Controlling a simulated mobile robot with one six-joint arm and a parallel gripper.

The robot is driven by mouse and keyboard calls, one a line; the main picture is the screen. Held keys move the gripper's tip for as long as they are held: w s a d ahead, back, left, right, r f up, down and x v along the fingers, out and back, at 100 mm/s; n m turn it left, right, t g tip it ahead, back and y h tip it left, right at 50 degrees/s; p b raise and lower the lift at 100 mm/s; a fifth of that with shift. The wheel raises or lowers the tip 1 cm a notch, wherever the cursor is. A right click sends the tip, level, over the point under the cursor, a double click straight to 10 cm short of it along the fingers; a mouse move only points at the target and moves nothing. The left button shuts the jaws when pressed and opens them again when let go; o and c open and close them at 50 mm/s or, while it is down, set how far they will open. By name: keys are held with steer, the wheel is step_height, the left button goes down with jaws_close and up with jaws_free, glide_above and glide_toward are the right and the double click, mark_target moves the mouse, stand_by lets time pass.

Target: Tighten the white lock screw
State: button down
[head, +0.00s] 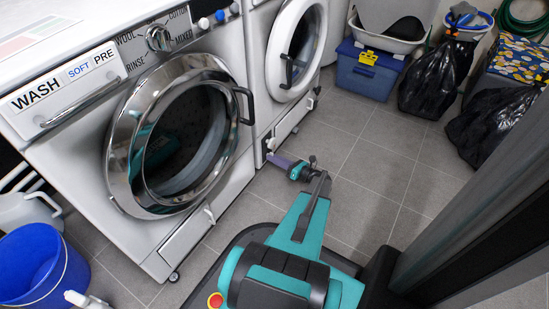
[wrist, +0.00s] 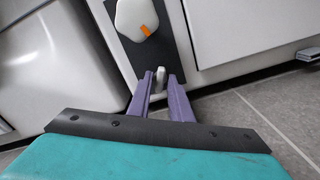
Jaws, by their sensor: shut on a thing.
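In the wrist view, a small white piece, which looks like the white lock screw (wrist: 160,74), sits at the lower end of a dark plate (wrist: 147,50) on a white machine front. My gripper (wrist: 159,80) has its two purple fingers closed around this piece, one on each side. Above it on the same plate is a larger white knob (wrist: 136,17) with an orange mark. In the head view my gripper (head: 270,155) reaches the low front corner of the second washing machine (head: 290,50); the screw is too small to make out there.
The near washing machine (head: 80,130) stands left, its round chrome-rimmed door (head: 125,150) bulging out. A blue bucket (head: 45,270) is at lower left. A blue box (head: 365,75) and black bags (head: 430,90) stand at the back. Tiled floor (head: 370,170) right of my arm is clear.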

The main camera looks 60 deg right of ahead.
steer(key=n+p, duration=0.2)
steer(key=n, duration=0.3)
steer(key=shift+n, duration=0.4)
steer(key=n, duration=0.5)
steer(key=shift+p, duration=0.35)
steer(key=n+b, duration=0.1)
steer(key=n, duration=0.4)
steer(key=shift+s+n, duration=0.1)
steer(key=shift+n, duration=0.3)
steer(key=n+b, duration=0.2)
steer(key=n, duration=0.2)
steer(key=shift+n, duration=0.3)
steer(key=c, duration=1.8)
jaws_free()
steer(key=shift+d, duration=0.1)
steer(key=shift+c, duration=0.2)
